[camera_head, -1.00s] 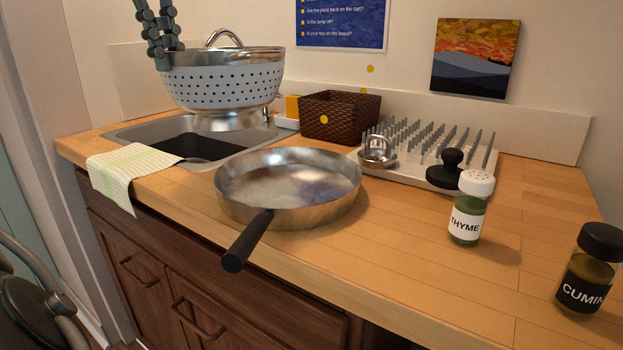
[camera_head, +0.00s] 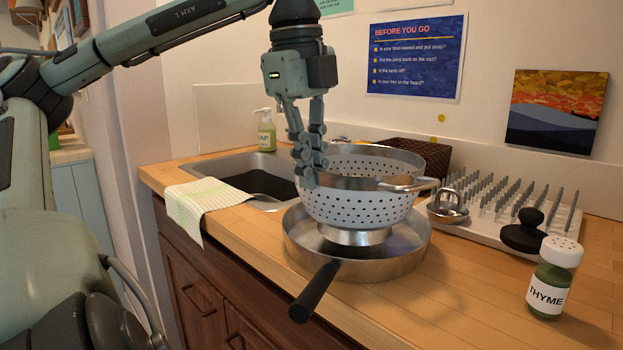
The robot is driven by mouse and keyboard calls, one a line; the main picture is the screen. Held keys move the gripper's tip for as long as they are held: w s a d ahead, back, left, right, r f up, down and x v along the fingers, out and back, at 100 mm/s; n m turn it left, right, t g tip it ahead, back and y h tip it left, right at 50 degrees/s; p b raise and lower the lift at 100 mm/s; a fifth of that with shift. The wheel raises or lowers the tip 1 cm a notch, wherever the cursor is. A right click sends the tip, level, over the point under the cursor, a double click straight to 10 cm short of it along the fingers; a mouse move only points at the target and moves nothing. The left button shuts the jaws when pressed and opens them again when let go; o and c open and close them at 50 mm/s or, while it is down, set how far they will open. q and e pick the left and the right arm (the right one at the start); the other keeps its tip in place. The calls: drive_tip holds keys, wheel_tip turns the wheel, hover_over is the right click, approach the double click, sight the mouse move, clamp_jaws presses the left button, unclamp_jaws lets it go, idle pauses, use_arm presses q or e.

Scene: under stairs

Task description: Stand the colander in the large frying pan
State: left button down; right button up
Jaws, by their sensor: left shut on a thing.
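The colander (camera_head: 360,205) is white with dark holes, a metal rim and a metal foot ring. It is upright, over the large frying pan (camera_head: 385,268). Its foot ring shows inside the outline of the pan; I cannot tell whether it touches the pan's floor. The pan is metal and sits on the wooden counter, with its black handle toward the front left. My left gripper (camera_head: 312,172) is shut on the colander's rim at its left side, fingers pointing down. My right gripper is not in view.
A sink (camera_head: 240,172) with a striped towel (camera_head: 205,203) over its front edge lies left of the pan. Behind are a wicker basket (camera_head: 408,151) and a soap bottle (camera_head: 266,132). A drying rack (camera_head: 480,228) and a thyme jar (camera_head: 552,280) stand at the right.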

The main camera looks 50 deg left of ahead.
use_arm(q)
drive_tip(key=shift+f, duration=0.95)
drive_tip(key=c, duration=1.6)
unclamp_jaws()
drive_tip(key=shift+c, duration=0.2)
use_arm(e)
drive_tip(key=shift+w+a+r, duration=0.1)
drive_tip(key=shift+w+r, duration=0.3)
use_arm(q)
wheel_tip(320, 180, up, 7)
drive_tip(key=s, duration=0.1)
drive_tip(key=shift+r, duration=0.2)
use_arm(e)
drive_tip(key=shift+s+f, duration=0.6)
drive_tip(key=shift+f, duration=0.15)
